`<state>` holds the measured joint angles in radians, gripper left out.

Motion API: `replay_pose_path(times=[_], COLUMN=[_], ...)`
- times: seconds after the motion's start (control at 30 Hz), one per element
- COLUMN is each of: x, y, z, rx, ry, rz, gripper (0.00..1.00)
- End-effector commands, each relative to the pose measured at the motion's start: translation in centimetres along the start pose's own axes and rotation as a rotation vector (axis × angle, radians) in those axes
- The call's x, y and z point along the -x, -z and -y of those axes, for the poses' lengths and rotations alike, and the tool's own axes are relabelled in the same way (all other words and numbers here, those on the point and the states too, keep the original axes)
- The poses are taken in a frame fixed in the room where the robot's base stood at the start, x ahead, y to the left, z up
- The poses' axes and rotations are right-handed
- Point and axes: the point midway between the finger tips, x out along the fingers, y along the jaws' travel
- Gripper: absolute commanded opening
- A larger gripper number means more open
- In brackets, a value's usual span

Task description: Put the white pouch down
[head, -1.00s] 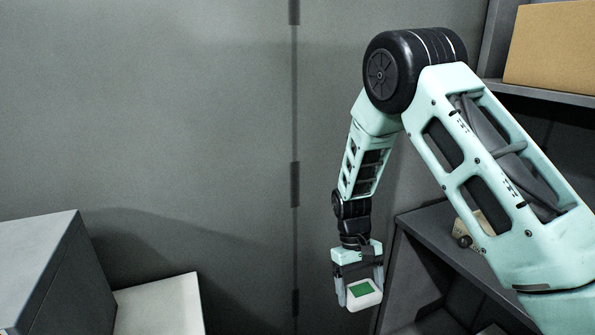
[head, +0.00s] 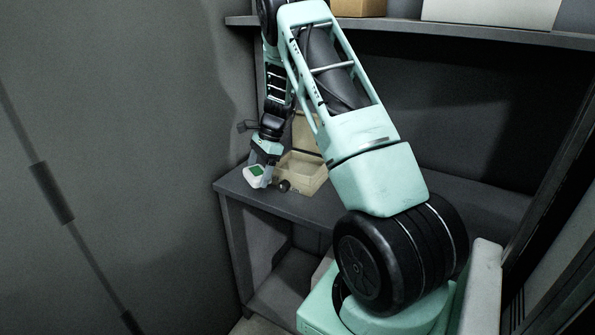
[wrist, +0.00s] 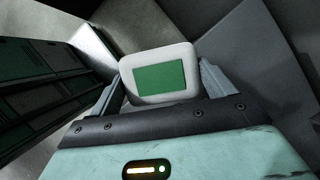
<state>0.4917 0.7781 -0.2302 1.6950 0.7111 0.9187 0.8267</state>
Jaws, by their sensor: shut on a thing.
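The white pouch (head: 253,177) has a green rectangle on its face. My gripper (head: 262,173) is shut on it, and the pouch is at the left end of the dark grey bench (head: 310,213) in the head view. I cannot tell whether the pouch touches the bench top. In the wrist view the pouch (wrist: 159,72) sits between my two fingers (wrist: 164,84), its green face toward the camera.
An open tan box (head: 304,173) with a raised lid stands on the bench just right of my gripper. A shelf (head: 470,34) with boxes runs above the bench. A grey wall (head: 120,130) is on the left. The bench's right part looks clear.

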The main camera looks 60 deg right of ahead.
Motion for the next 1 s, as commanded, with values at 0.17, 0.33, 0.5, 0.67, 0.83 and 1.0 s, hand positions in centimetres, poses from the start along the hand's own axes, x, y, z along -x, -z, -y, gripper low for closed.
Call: replay_pose_path(times=[0.17,0.33,0.5,0.67,0.83,1.0], x=[6.4,10.6,12.0,9.7,7.3,6.2], y=[7.0,11.6,13.6,14.8,15.8,16.2], z=[2.6,3.4,3.5,3.4,3.4,3.4], rx=[-0.514,-0.834,-0.966,-0.984,-0.980,-0.978], ry=[0.220,0.351,0.400,0.402,0.403,0.403], rz=[-0.003,-0.003,-0.003,-0.003,-0.003,-0.003], gripper=[0.54,0.54,0.54,0.54,0.54,0.54])
